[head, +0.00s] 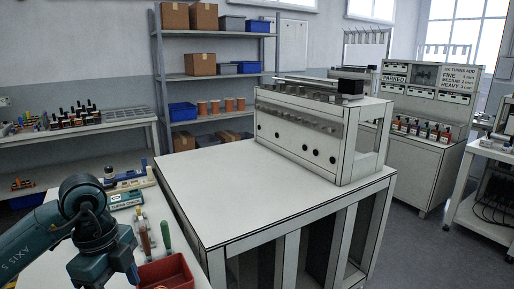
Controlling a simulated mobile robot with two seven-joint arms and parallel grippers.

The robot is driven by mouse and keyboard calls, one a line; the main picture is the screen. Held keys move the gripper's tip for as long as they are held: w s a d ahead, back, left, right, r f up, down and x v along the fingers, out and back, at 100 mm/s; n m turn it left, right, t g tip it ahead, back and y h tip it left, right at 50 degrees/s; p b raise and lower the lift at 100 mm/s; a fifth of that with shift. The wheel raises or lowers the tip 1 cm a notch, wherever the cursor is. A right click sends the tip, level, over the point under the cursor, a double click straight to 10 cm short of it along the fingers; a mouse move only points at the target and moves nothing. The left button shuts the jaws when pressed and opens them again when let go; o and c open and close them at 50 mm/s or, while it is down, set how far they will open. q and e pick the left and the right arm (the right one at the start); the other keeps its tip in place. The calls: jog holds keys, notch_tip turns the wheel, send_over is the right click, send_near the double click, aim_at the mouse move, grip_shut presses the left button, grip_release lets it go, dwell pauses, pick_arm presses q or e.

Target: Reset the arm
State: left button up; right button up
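The arm runs out of the bottom of the picture beside a red bin. My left gripper is not visible. My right arm and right gripper do not show.
The red bin (166,273), hand tools with brown and green handles (165,235), and a boxed device (126,199) lie on the near white bench. A white table (215,185) with a grey panelled unit (310,130) stands ahead. Floor is open at right.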

pick_arm(q)
jog(key=s+d+f+m+g+h, duration=0.1)
jog(key=s+d+f+m+h, duration=0.2)
jog(key=d, duration=0.4)
jog(key=s+d+f+m+g+h, duration=0.1)
jog(key=d+m+g+h, duration=0.1)
jog(key=d+h, duration=0.35)
jog(key=s+d+r+t+h, duration=0.25)
jog(key=d+r+h, duration=0.35)
jog(key=d+h, duration=0.4)
jog(key=w+a+f+n+t+y, duration=0.3)
jog(key=a+f+n+t+y, duration=0.15)
jog(key=n+t, duration=0.5)
jog(key=w+a+f+n+t+y, duration=0.2)
jog(key=a+f+n+t+y, duration=0.3)
jog(key=n+t, duration=0.4)
jog(key=s+a+f+n+g+y, duration=0.1)
jog(key=s+f+g+y, duration=0.2)
jog(key=s+f, duration=0.2)
jog(key=s+a+f+n+g+y+p, duration=0.1)
jog(key=s+f+n+g+y, duration=0.1)
jog(key=f, duration=0.9)
jog(key=s+g+y, duration=0.1)
jog(key=s+g, duration=0.1)
jog(key=s, duration=0.1)
jog(key=shift+a+f+y, duration=0.25)
jog(key=shift+f+y, duration=0.05)
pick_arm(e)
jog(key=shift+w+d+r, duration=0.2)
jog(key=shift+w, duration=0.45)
